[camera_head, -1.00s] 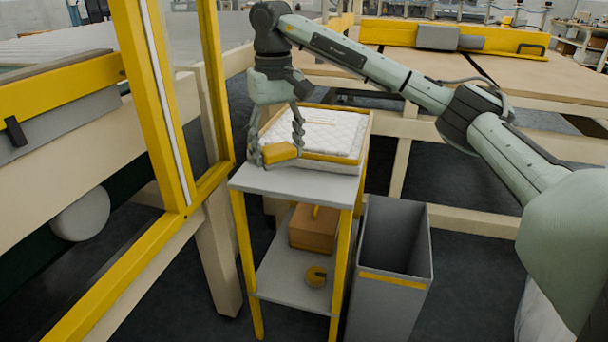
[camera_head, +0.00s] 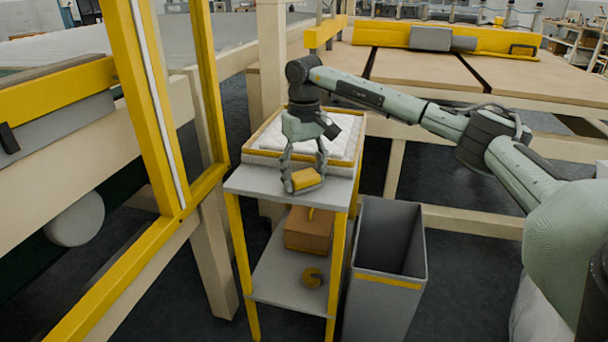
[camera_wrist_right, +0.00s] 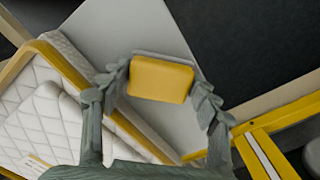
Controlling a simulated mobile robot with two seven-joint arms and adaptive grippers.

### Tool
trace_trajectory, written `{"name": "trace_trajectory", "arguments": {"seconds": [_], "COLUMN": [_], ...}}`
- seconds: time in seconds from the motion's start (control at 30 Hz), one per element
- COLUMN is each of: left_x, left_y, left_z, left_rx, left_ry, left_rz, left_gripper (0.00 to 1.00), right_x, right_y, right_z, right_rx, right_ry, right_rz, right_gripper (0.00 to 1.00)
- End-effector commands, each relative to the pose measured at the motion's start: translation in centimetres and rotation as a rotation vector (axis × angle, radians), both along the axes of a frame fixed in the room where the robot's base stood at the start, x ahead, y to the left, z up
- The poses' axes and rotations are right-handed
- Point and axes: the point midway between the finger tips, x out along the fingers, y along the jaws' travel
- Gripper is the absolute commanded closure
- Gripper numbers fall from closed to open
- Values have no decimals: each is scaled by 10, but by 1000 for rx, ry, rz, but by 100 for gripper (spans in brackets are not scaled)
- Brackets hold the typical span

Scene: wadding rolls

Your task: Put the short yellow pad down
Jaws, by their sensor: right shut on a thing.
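The short yellow pad (camera_head: 306,179) is a small yellow block with a grey edge. My right gripper (camera_head: 304,176) is shut on it, one finger at each end. The pad is over the bare front part of the grey stand's top (camera_head: 262,184). In the right wrist view the pad (camera_wrist_right: 161,79) sits between the two fingertips (camera_wrist_right: 160,88), with the grey top around it. I cannot tell whether the pad touches the top. My left gripper is not in view.
A tray with white quilted wadding (camera_head: 340,140) fills the back of the stand.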

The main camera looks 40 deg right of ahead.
Motion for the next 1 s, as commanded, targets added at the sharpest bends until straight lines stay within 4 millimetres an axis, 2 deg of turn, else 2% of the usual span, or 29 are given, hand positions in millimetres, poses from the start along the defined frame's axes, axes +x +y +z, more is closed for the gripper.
{"name": "trace_trajectory", "arguments": {"seconds": [0.2,0.23,0.4,0.77,0.87,1.0], "left_x": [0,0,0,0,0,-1], "left_y": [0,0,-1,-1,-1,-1], "left_z": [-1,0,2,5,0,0], "left_rx": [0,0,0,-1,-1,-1], "left_ry": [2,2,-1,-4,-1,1], "left_rz": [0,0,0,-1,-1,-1], "left_gripper": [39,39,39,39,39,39], "right_x": [0,0,0,0,1,2], "right_y": [0,0,0,0,0,1], "right_z": [-4,-3,-3,3,14,43], "right_rx": [0,0,0,0,1,1], "right_ry": [0,0,0,-1,-4,-6], "right_rz": [0,0,0,0,0,0], "right_gripper": [68,36,18,18,18,18]}}
